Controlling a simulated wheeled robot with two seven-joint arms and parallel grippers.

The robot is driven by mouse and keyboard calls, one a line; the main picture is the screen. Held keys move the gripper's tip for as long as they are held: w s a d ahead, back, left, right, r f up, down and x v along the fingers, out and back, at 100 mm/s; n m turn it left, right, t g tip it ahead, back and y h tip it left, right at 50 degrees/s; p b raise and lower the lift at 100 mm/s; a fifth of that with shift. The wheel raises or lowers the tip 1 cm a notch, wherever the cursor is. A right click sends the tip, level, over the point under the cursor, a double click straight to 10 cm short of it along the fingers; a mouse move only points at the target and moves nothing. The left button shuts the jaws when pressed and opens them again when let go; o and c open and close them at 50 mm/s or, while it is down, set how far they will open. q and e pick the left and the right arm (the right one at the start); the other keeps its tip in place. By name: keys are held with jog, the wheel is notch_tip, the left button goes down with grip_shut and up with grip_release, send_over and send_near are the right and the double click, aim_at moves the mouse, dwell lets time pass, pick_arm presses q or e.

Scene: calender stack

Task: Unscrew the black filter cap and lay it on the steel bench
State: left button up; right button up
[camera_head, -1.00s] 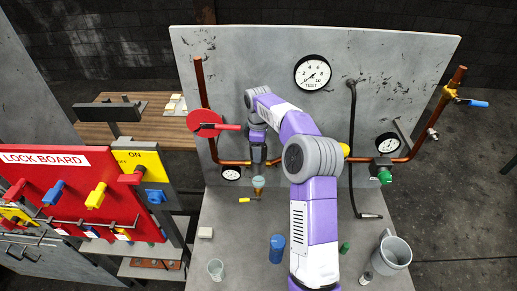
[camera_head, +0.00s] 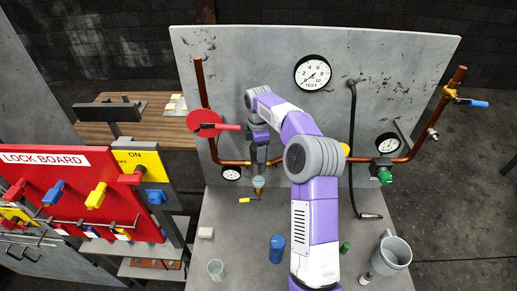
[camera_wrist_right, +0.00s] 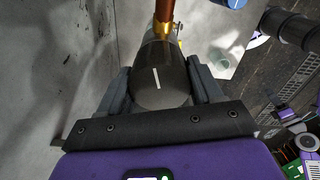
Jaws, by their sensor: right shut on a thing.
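The black filter cap (camera_wrist_right: 160,78) is a dark round cap with a white line mark, seen close in the right wrist view. A copper pipe and a brass-coloured fitting show just beyond it. My right gripper (camera_wrist_right: 161,90) has a finger on each side of the cap and is shut on it. In the head view my right gripper (camera_head: 261,157) is at the copper pipe low on the back panel, and the cap is hard to make out there. The grey steel bench (camera_head: 240,270) lies below and in front. My left gripper is not in view.
On the bench stand a blue cylinder (camera_head: 277,248), a clear cup (camera_head: 216,269), a grey mug (camera_head: 391,255) and a small pale block (camera_head: 206,232). The red lock board (camera_head: 80,190) stands at left.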

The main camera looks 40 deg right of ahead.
jog(key=shift+f, duration=0.15)
jog(key=shift+n, duration=1.1)
jog(key=shift+s+n, duration=0.1)
jog(key=shift+n, duration=1)
jog(key=o, duration=1.1)
